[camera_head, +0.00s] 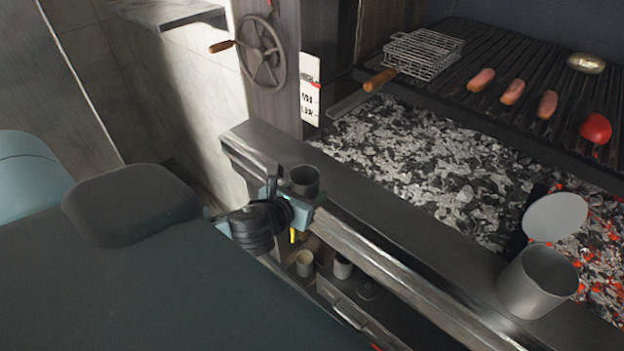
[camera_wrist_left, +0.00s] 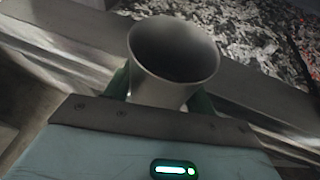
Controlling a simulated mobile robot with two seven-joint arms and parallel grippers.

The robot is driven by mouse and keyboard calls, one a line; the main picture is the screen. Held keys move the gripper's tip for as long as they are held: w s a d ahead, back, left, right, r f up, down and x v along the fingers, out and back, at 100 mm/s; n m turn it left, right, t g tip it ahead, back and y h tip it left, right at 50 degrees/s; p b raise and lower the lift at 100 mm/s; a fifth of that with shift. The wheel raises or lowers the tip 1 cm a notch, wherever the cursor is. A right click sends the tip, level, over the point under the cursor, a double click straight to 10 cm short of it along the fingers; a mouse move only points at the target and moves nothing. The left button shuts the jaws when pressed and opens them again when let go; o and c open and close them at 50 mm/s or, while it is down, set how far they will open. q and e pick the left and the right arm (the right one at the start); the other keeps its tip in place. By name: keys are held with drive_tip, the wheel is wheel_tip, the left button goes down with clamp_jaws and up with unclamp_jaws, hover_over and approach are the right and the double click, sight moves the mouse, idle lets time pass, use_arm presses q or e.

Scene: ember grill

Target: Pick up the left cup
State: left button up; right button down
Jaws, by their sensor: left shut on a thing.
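The left cup (camera_head: 305,180) is a small grey metal cup at the grill's front ledge in the head view. My left gripper (camera_head: 292,204) is shut on it. In the left wrist view the cup (camera_wrist_left: 172,62) stands upright or slightly tilted between the green fingers, its open mouth showing and its lower part hidden by the gripper body. I cannot tell whether its base touches the ledge. My right gripper is in neither view.
The grey ledge (camera_head: 400,245) runs along the ash bed. A larger grey mug (camera_head: 537,283) stands on it at right. Sausages (camera_head: 513,92), a red tomato (camera_head: 595,128) and a wire basket (camera_head: 424,53) lie on the grate. Small cups (camera_head: 304,263) sit on a shelf below.

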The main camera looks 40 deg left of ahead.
use_arm(q)
drive_tip(key=shift+s+d+r, duration=0.1)
drive_tip(key=shift+s+d, duration=0.05)
drive_tip(key=shift+s, duration=0.75)
drive_tip(key=shift+s+d+r, duration=0.1)
drive_tip(key=shift+s+d, duration=0.05)
drive_tip(key=shift+s, duration=0.7)
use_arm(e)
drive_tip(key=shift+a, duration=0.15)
use_arm(q)
drive_tip(key=shift+s, duration=0.1)
